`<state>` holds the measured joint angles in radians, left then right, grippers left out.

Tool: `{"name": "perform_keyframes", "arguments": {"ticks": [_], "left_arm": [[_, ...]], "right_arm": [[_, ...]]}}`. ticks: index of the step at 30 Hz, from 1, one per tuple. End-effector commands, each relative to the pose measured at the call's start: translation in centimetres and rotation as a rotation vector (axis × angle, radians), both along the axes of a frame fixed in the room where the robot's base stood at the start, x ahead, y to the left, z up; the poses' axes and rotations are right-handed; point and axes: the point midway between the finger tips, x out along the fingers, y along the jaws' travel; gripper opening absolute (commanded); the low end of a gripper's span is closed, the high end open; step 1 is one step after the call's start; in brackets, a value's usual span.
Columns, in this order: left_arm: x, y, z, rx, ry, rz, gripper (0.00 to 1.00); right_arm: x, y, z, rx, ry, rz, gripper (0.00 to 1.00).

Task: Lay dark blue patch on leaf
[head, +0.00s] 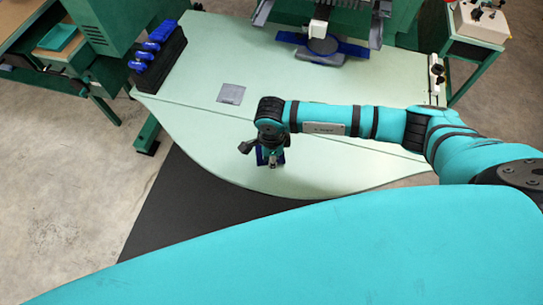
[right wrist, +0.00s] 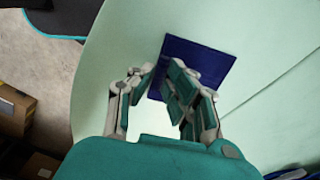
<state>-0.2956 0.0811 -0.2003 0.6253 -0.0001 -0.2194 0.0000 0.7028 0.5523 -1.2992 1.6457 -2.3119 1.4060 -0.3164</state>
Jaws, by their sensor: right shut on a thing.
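The leaf (head: 345,178) is the pale green, curved front part of the table, in front of a thin seam. It also shows in the right wrist view (right wrist: 105,62). My right gripper (head: 265,160) points down over the leaf. In the right wrist view its fingers (right wrist: 160,88) are shut on the dark blue patch (right wrist: 207,58), a flat square that shows beyond and between them. In the head view only small bits of the patch (head: 281,157) show around the gripper. I cannot tell whether the patch touches the leaf. My left gripper is not in view.
A grey square (head: 231,94) lies flat behind the seam. A black block with blue pieces (head: 136,68) stands at the table's back left. A green machine with a blue piece (head: 350,47) under it is at the back. The leaf is clear either side of my gripper.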

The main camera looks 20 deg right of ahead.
Motion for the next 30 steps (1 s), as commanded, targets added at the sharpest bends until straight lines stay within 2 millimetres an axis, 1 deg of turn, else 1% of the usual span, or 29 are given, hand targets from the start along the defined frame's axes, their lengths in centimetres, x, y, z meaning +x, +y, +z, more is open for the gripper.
{"name": "perform_keyframes", "arguments": {"ticks": [1, 2, 6, 7, 14, 17, 19, 23, 30], "left_arm": [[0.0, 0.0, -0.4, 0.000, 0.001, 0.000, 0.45], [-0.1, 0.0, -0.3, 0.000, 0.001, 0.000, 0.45], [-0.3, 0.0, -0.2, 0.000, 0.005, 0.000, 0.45], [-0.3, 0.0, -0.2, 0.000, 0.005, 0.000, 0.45], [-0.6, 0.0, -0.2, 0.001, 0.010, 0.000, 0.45], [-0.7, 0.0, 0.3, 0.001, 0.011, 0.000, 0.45], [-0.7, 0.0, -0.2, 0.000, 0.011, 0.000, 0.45], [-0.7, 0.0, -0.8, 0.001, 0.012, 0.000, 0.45], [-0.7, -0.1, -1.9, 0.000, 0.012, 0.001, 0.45]], "right_arm": [[0.0, 0.0, -0.4, -0.001, 0.000, 0.000, 0.00], [0.0, 0.0, -0.2, 0.000, 0.000, 0.000, 0.15], [0.0, 0.0, -0.2, -0.001, 0.000, 0.000, 0.33], [0.0, 0.0, -0.2, -0.001, 0.000, 0.000, 0.36], [0.0, 0.0, -0.1, -0.001, 0.000, 0.000, 0.36], [0.0, 0.0, 0.3, -0.001, 0.000, 0.000, 0.36], [0.1, 0.0, 0.8, 0.001, -0.002, 0.000, 0.36], [0.1, 0.0, 3.1, 0.001, -0.004, 0.002, 0.36], [0.1, 0.0, 8.3, 0.001, -0.005, 0.002, 0.36]]}}
